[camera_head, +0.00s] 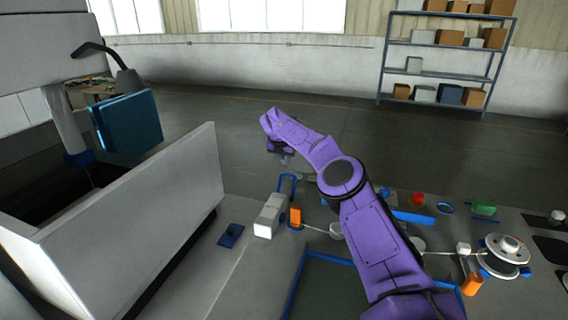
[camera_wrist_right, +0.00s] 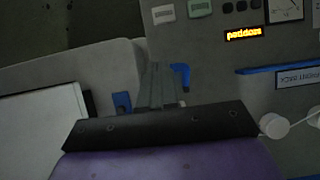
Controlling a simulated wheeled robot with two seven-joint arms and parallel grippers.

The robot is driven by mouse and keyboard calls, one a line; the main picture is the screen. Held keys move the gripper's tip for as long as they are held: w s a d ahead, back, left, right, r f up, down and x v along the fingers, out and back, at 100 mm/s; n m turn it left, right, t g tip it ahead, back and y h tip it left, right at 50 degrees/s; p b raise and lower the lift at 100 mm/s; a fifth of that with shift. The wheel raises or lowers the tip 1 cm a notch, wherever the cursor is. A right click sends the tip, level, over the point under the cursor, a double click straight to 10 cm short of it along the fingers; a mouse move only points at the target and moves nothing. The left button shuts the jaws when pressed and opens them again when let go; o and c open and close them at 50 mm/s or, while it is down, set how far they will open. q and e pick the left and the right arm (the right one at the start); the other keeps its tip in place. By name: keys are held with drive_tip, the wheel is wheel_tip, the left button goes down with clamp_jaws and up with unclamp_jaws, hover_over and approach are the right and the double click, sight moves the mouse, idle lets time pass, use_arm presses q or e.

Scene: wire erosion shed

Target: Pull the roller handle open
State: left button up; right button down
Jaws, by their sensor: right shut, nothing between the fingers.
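A blue looped handle (camera_head: 287,182) stands up behind a white block (camera_head: 268,215) on the worktop; I cannot tell for sure that it is the roller handle. A blue bent piece (camera_wrist_right: 181,74) shows just right of the fingertips in the right wrist view, probably the same handle. My right gripper (camera_head: 286,159) is at the end of the purple arm, above and behind the blue loop, and looks apart from it. Its grey fingers (camera_wrist_right: 158,70) are shut and hold nothing. My left gripper is in neither view.
A tall white-walled tank (camera_head: 130,215) stands at the left. An orange block (camera_head: 295,217) sits beside the white block. A blue plate (camera_head: 231,235) lies left of it. A disc-shaped spool (camera_head: 505,248) and small parts sit at the right. A lit display (camera_wrist_right: 243,34) shows in the wrist view.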

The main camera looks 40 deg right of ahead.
wheel_tip(320, 180, up, 6)
drive_tip(key=p, duration=0.2)
drive_tip(key=shift+a+p, duration=0.15)
drive_tip(key=shift+p, duration=0.15)
drive_tip(key=shift+s, duration=0.1)
